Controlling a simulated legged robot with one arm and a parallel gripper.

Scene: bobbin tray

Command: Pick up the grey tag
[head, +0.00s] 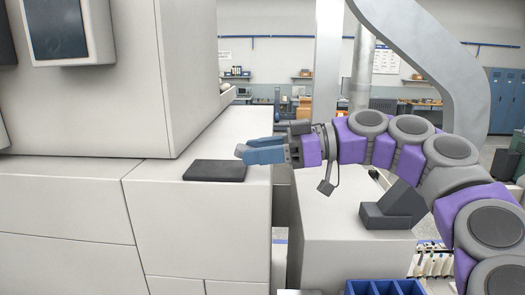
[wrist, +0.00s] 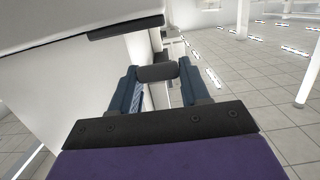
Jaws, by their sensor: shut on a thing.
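The grey tag (wrist: 157,73) is a small dark grey piece with rounded corners, between my fingertips in the wrist view. My gripper (head: 245,152) has two blue fingers and is shut on the tag, one finger at each side of it. In the head view the fingers point left, just above and right of a flat dark pad (head: 214,171). The tag cannot be made out there, as the fingers seem to hide it. The tag looks clear of any surface, though the exact height is hard to tell.
The dark pad lies on the white machine's ledge (head: 190,205), its underside edge also near the top of the wrist view (wrist: 125,27). A dark angled block (head: 395,207) stands on a white cabinet (head: 340,240) at right. A blue bin (head: 385,287) is at the bottom.

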